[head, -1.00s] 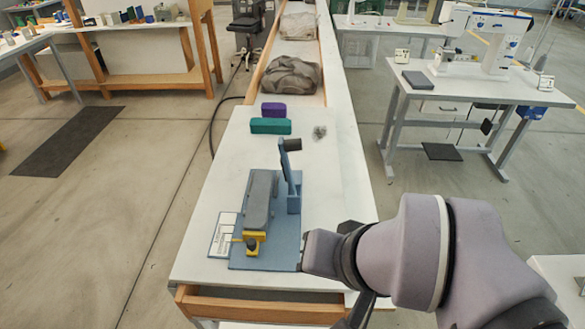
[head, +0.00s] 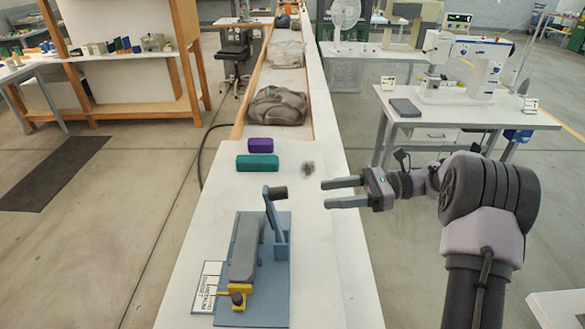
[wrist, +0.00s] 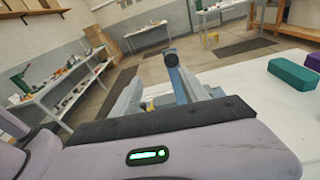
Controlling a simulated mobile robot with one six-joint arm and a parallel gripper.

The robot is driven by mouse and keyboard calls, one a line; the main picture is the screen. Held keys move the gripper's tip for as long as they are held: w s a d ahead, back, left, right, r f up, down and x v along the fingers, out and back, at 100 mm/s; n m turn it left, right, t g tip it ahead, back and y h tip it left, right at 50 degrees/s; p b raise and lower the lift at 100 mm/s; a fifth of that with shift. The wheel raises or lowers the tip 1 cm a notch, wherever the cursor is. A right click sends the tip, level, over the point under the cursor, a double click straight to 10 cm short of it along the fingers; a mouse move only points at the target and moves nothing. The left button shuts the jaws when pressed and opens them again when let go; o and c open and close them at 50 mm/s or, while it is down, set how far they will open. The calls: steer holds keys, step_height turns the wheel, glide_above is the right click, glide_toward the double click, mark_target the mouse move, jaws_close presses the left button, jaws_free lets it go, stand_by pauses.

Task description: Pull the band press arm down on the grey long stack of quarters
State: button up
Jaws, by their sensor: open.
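The band press stands on a blue base plate (head: 278,302) at the near end of the bench. Its blue press arm (head: 271,212) is raised and tilted, with a dark round handle (head: 278,193) at the top. The grey long stack (head: 245,250) lies on the plate left of the post, with a yellow clamp (head: 238,290) at its near end. My gripper (head: 325,193) is open and empty, right of the handle and apart from it, fingers pointing left. In the wrist view the handle (wrist: 171,60) shows beyond and between the open fingers.
A green block (head: 258,162) and a purple block (head: 260,145) lie behind the press. A small grey pile (head: 308,168) sits near my gripper. A printed card (head: 207,285) lies left of the plate.

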mark_target(269, 192)
steer(key=shift+m+t+y, duration=0.6)
steer(key=shift+m+y, duration=0.1)
steer(key=shift+m, duration=0.1)
steer(key=w+a+b, duration=0.1)
steer(key=a, duration=0.4)
steer(key=w+a+f+b, duration=0.1)
steer(key=a, duration=0.4)
steer(key=w+a+b, duration=0.1)
steer(key=a, duration=0.4)
steer(key=shift+f, duration=0.3)
steer(key=shift+s, duration=0.1)
jaws_close()
steer(key=shift+r, duration=0.1)
